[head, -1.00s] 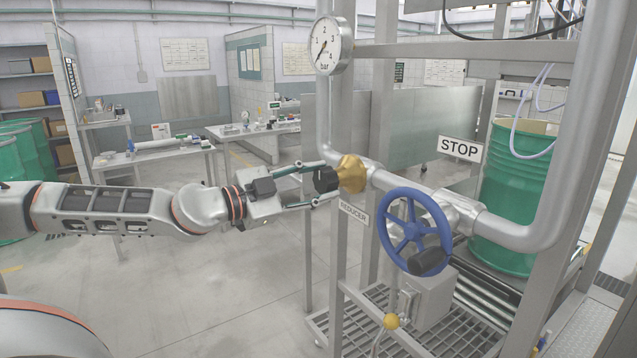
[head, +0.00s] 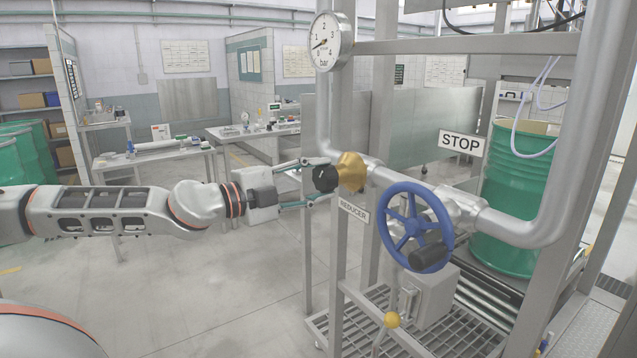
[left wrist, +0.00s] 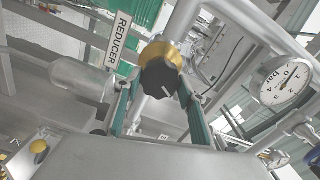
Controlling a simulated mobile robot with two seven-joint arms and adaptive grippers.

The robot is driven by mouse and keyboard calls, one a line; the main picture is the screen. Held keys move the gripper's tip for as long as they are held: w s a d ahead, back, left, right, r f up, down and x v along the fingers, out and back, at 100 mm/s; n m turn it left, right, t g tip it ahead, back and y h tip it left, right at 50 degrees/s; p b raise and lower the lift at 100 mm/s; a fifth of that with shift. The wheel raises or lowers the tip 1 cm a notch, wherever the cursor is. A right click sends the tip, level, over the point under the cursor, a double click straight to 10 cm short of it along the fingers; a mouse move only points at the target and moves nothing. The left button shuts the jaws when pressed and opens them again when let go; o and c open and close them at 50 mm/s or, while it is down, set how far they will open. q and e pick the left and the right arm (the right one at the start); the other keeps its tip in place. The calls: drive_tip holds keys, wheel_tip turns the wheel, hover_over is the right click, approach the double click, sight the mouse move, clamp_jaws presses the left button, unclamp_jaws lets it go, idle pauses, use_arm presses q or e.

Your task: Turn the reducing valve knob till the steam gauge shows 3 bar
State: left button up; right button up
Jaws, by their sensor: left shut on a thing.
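The reducing valve has a brass body (head: 352,172) with a black knob (head: 325,178) on its left end. My left gripper (head: 317,180) is shut on the knob, one finger above and one below in the head view. In the left wrist view the knob (left wrist: 159,76) sits between the two fingers, with a white line on its face. The steam gauge (head: 331,41) is above on the vertical pipe. Its needle points to the lower left, near the low end, around 1; the exact reading is too small to tell. My right gripper is not in view.
A blue handwheel (head: 415,227) stands on the pipe to the right of the valve. A REDUCER label (head: 354,211) hangs just below the valve. Frame posts and a STOP sign (head: 460,142) are close by. The floor left of the frame is clear.

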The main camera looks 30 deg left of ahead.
use_arm(q)
drive_tip(key=m+b, duration=0.1)
drive_tip(key=m, duration=0.5)
drive_tip(key=shift+f, duration=0.15)
drive_tip(key=m+b, duration=0.1)
drive_tip(key=m, duration=0.5)
drive_tip(key=shift+f+b, duration=0.1)
drive_tip(key=shift+b, duration=0.2)
drive_tip(key=m, duration=0.2)
drive_tip(key=shift+m+b, duration=0.3)
drive_tip(key=shift+b, duration=0.1)
drive_tip(key=m+b, duration=0.1)
drive_tip(key=m, duration=0.2)
drive_tip(key=shift+a+m, duration=0.1)
drive_tip(key=shift+m, duration=0.2)
drive_tip(key=m+b, duration=0.1)
drive_tip(key=m, duration=0.1)
drive_tip(key=shift+m, duration=0.3)
drive_tip(key=shift+m+b, duration=0.3)
drive_tip(key=shift+m, duration=1.2)
